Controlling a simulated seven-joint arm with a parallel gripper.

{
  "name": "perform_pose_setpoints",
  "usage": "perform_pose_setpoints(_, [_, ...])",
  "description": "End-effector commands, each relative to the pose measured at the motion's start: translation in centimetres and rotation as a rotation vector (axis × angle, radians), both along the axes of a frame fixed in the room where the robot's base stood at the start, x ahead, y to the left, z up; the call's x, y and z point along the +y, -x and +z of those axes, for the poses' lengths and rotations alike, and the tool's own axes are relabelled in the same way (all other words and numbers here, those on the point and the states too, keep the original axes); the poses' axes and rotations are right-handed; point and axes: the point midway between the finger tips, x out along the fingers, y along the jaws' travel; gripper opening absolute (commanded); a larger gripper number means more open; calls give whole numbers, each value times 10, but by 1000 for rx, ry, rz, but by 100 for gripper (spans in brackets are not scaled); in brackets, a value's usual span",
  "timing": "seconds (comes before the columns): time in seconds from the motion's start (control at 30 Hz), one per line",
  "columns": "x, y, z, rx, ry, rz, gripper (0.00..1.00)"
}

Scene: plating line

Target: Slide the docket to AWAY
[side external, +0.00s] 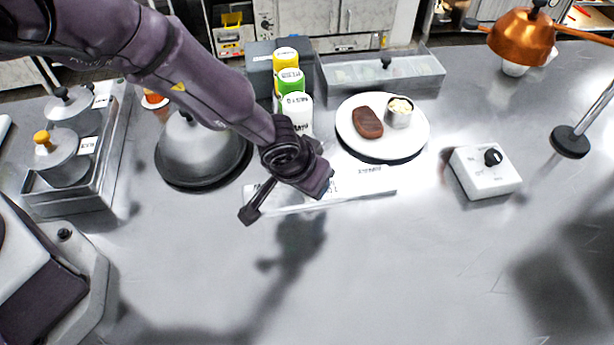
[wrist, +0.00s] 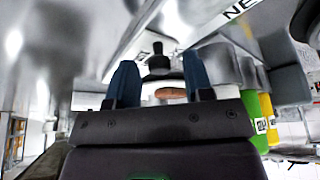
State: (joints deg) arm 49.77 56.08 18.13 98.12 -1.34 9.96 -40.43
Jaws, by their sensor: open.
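A long, pale docket rail (side external: 375,191) lies across the middle of the counter, with small printed lettering that I cannot read in the side view. A docket on it cannot be told apart clearly, because my gripper hides part of the strip. My gripper (side external: 286,198) is over the rail's left and middle part, tilted down to the left. In the wrist view my gripper (wrist: 160,82) has two dark blue fingers standing well apart, with nothing held between them. A white strip (wrist: 215,22) with the letters "NE" shows at the top; the word AWAY is not readable.
Behind the rail stand squeeze bottles (side external: 290,82), a plate (side external: 380,150) with a brown patty (side external: 367,122) and small cup, and a lidded bin (side external: 415,72). A cloche (side external: 200,150) is left; a white dial box (side external: 485,175) is right. The front counter is clear.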

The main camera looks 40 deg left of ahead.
Motion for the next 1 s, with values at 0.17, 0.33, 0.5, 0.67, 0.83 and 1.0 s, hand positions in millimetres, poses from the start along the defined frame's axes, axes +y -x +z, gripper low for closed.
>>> perform_pose_setpoints(0.17, [0,0,0,0,0,0,31])
perform_pose_setpoints(0.33, [0,0,0,0,0,0,0])
perform_pose_setpoints(0.5, [-2,-2,1,-1,1,0,0])
perform_pose_setpoints(0.67, [-16,-17,0,-3,1,0,0])
perform_pose_setpoints(0.83, [-39,-39,0,-3,0,-2,0])
perform_pose_setpoints(1.0, [-58,-59,0,-3,1,-1,0])
